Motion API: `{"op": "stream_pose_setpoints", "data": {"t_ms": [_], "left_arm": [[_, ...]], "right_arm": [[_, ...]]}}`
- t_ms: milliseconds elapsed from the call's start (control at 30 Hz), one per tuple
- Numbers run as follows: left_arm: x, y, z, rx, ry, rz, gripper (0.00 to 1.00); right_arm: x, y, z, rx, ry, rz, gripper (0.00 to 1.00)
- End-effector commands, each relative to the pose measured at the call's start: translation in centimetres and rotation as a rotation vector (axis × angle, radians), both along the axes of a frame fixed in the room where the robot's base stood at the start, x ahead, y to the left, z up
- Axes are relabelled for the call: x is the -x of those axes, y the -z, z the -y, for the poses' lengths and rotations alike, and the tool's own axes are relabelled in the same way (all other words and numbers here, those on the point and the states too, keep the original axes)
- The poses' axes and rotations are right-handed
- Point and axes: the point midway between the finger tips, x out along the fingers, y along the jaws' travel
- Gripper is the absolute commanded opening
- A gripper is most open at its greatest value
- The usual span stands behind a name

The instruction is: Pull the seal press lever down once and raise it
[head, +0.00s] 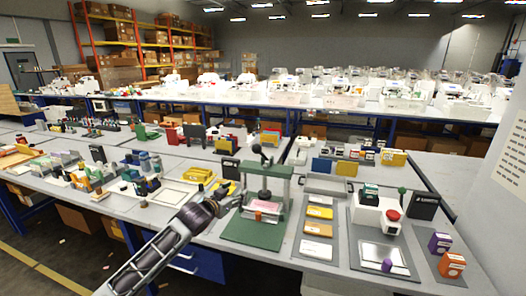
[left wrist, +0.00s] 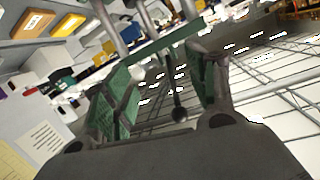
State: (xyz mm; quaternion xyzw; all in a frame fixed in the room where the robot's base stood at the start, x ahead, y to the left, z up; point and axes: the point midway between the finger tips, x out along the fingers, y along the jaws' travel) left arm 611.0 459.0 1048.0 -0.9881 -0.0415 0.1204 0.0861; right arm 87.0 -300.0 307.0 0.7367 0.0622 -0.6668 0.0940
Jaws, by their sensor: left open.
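The seal press stands on a green mat (head: 255,232), with a green crossbar (head: 272,170) on upright posts. Its dark lever, with a round black knob (head: 257,148), rises above the crossbar. A pink item (head: 266,207) lies under the press. My left gripper (head: 236,195) is in front of and left of the press, below the knob. In the tilted left wrist view, its green-padded fingers (left wrist: 165,95) are apart with nothing gripped. My right gripper is not in view.
A grey tray with yellow and white pads (head: 318,228) lies right of the press. Yellow boxes (head: 198,174) stand behind and left of my gripper.

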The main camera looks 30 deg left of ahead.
Motion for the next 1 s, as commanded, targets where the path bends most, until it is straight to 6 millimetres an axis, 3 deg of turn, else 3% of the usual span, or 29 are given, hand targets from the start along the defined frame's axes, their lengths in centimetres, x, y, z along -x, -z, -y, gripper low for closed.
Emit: {"op": "stream_pose_setpoints", "data": {"t_ms": [33,100,200,300,433,1000], "left_arm": [[-0.4,-2.8,-0.2,-0.01,0.012,0.05,0.58],[-0.6,-6.1,-0.2,-0.015,0.027,0.109,0.58],[-0.7,-9.8,-0.1,-0.02,0.047,0.176,0.58],[-0.7,-11.9,0.0,-0.024,0.061,0.214,0.58],[-0.7,-13.0,0.1,-0.023,0.068,0.234,0.58],[-1.1,-12.8,0.0,-0.023,0.067,0.233,0.58]], "right_arm": [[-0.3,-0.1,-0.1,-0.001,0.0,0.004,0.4],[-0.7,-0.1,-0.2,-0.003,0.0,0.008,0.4],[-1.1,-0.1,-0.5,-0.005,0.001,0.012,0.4],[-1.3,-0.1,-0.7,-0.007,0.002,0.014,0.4],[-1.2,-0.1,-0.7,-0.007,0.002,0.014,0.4],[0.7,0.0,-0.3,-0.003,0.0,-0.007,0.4]]}}
